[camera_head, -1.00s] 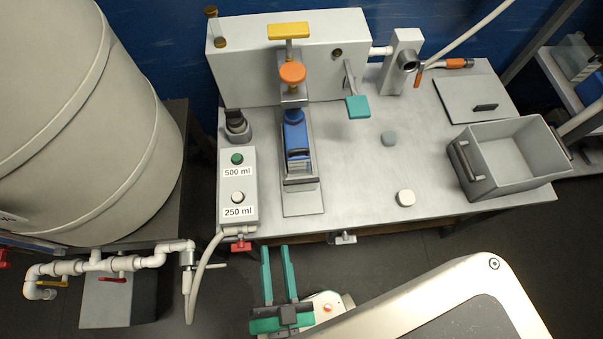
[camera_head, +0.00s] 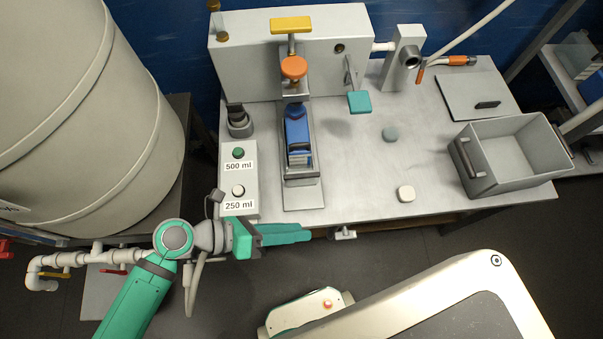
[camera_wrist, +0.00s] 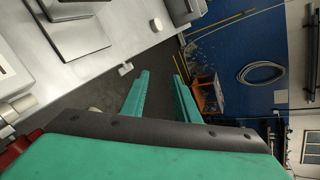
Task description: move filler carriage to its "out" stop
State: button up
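The filler carriage (camera_head: 300,178) is a grey slide on a narrow base plate (camera_head: 304,199), below the orange knob (camera_head: 293,68). The near end of the plate is bare. My gripper (camera_head: 305,233) is in front of the bench's front edge, near the button box, with its green fingers pointing right. In the wrist view my gripper (camera_wrist: 161,75) shows two fingers apart with nothing between them. It is clear of the carriage.
A button box (camera_head: 238,180) marked 500 ml and 250 ml stands left of the carriage. A yellow handle (camera_head: 291,25) and teal paddle (camera_head: 359,102) are behind. A grey bin (camera_head: 480,184) stands right. The bench between is mostly clear. A large tank (camera_head: 80,120) and pipes are at left.

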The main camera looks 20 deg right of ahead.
jog(key=w+d+m+y, duration=0.1)
jog(key=w+m+y, duration=0.4)
jog(key=w+m, duration=0.3)
jog(key=m+t+y, duration=0.1)
jog(key=m+y, duration=0.2)
jog(key=m, duration=0.1)
send_near(301, 176)
jog(key=shift+s+r, duration=0.2)
jog(key=shift+r, duration=0.05)
jog(key=shift+w+f, duration=0.1)
jog(key=shift+d+f, duration=0.2)
jog(key=shift+f, duration=0.05)
jog(key=x, duration=0.8)
jog(key=shift+w+f, duration=0.1)
jog(key=shift+f, duration=0.2)
jog(key=shift+d+f, duration=0.3)
jog(key=shift+f, duration=0.3)
jog(key=shift+a, duration=0.1)
grip_shut()
